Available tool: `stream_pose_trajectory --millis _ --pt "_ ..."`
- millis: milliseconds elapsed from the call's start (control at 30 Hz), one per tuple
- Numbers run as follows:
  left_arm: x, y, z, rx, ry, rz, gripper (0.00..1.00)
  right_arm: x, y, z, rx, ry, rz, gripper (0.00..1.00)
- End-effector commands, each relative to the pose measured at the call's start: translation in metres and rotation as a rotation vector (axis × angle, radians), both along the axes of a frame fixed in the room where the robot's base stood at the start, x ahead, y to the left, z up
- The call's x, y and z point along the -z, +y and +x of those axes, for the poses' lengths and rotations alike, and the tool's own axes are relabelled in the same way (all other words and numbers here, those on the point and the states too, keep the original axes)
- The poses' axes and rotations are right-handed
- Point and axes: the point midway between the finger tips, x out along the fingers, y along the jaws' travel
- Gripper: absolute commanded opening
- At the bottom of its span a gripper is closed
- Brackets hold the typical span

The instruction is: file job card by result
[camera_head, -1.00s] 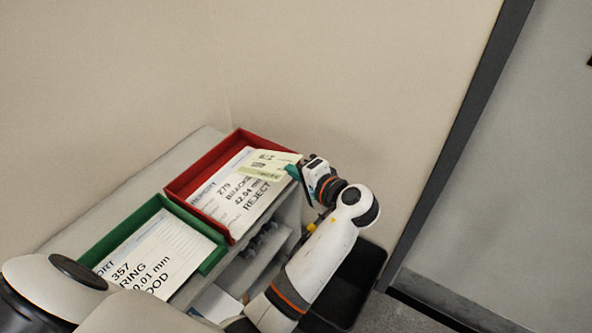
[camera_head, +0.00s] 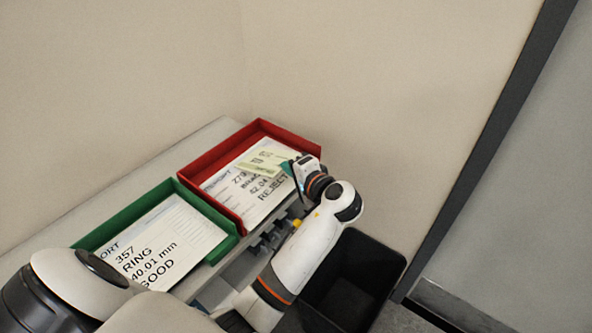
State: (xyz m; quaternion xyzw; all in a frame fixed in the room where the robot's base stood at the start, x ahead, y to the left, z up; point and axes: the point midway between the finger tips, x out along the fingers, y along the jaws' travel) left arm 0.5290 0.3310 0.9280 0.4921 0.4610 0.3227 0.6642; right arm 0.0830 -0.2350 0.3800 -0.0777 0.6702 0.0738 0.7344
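The job card (camera_head: 262,160) is a pale yellow-green card with small dark print. It is over the red tray (camera_head: 208,161), above the far part of a white report sheet (camera_head: 243,199) reading 279 and REJECT. The fingers are small and partly hidden by the gripper body. The green tray (camera_head: 103,232), nearer on the left, holds a white report sheet (camera_head: 160,245) reading 357, RING, 40.01 mm, GOOD. My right gripper is not in view.
Both trays stand on a grey cabinet top (camera_head: 165,158) with open shelves below. A black bin (camera_head: 378,252) stands on the floor to the right. A beige wall closes off the back, and a dark door frame (camera_head: 490,150) is at right.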

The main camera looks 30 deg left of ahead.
Motion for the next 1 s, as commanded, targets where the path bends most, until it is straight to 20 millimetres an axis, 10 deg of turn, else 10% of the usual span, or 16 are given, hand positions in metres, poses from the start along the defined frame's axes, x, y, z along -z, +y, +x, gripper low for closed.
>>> stream_pose_trajectory --millis 900,1000 --pt "0.038 0.025 0.002 0.0 -0.001 0.0 0.0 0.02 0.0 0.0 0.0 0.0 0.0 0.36" --pt "0.038 0.025 0.002 0.0 -0.001 0.0 0.15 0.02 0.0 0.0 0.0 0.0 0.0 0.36"
